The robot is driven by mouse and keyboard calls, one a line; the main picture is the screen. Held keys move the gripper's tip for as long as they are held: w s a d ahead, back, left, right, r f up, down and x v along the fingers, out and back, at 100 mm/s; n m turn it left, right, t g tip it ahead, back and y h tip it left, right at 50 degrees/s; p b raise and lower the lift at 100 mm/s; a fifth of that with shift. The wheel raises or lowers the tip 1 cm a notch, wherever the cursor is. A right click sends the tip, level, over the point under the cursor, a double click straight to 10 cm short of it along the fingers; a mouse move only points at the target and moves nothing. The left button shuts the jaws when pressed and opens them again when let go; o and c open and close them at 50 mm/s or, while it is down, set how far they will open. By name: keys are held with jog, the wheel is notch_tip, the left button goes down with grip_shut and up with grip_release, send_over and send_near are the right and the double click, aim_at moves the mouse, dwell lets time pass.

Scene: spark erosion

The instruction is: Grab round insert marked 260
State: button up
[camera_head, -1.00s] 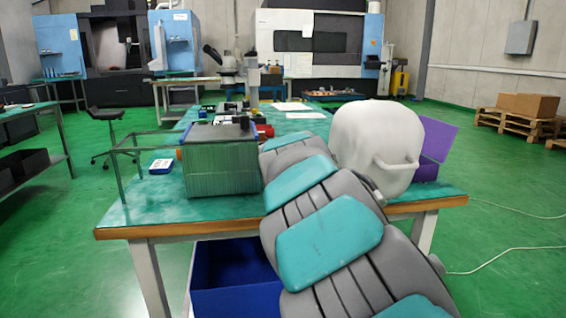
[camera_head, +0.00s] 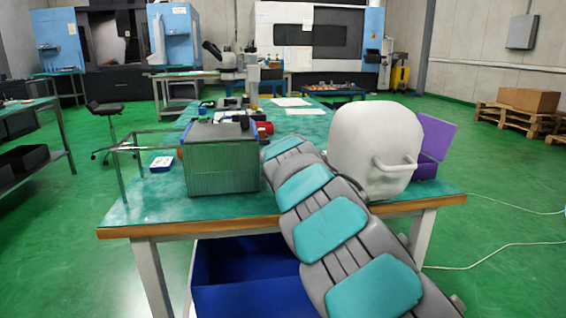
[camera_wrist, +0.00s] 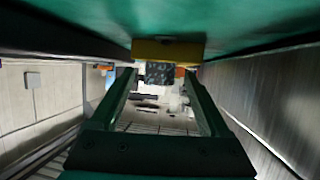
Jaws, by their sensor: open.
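I cannot make out a round insert marked 260 in either view. My gripper (camera_wrist: 159,82) shows in the wrist view, its two dark green fingers apart with nothing held between them. A small dark speckled block (camera_wrist: 159,72) shows between the fingertips, under a yellow piece (camera_wrist: 168,49); I cannot tell how far off they are.
A blue bin (camera_head: 245,285) sits below. The table's front left is clear.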

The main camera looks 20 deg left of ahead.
grip_shut()
dwell(0.8)
